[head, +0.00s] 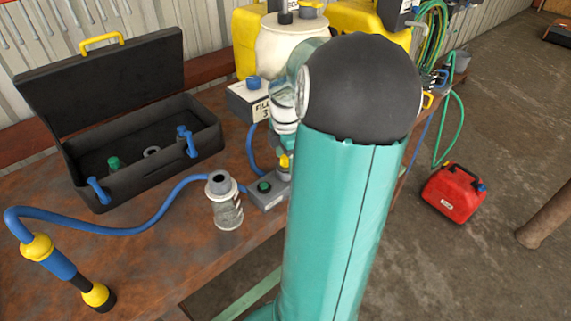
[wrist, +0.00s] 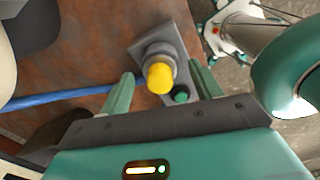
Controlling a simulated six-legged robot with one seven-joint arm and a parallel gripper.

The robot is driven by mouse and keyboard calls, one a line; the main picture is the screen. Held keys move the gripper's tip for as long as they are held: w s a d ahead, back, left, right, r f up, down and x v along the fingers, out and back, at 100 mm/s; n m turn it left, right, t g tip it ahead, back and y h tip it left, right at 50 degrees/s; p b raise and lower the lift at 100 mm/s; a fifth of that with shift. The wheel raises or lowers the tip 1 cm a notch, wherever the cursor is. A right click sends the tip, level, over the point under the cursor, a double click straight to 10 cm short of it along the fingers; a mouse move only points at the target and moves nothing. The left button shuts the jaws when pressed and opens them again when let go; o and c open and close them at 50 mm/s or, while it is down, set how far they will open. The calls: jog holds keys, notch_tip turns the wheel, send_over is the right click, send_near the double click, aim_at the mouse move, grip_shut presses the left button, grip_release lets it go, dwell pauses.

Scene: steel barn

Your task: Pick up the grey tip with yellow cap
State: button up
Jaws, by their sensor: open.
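The grey tip (wrist: 157,50) with its yellow cap (wrist: 160,78) stands on a grey base plate (wrist: 143,47) in the wrist view. My gripper (wrist: 160,72) is open there, one finger on each side of the capped tip, with gaps showing. How far its fingers are above the tip I cannot tell. In the head view a bit of the yellow cap (head: 284,162) shows beside my arm, above the grey base (head: 262,196); my arm hides the rest.
A green button (wrist: 181,96) sits on the base near the right finger. A clear jar (head: 226,207) stands left of the base. A blue hose (head: 150,222) crosses the table. An open black toolbox (head: 140,160) and a "FILL 3" box (head: 247,104) stand behind.

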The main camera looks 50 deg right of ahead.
jog(key=shift+f, duration=0.25)
jog(key=c, duration=1.1)
jog(key=shift+r, duration=0.1)
jog(key=shift+c, duration=0.2)
jog(key=shift+r, duration=0.55)
notch_tip(320, 180, up, 2)
jog(key=shift+r, duration=0.1)
jog(key=s+a+r, duration=0.9)
jog(key=shift+s+a+r, duration=0.15)
jog(key=shift+s+a, duration=0.15)
jog(key=shift+a, duration=0.05)
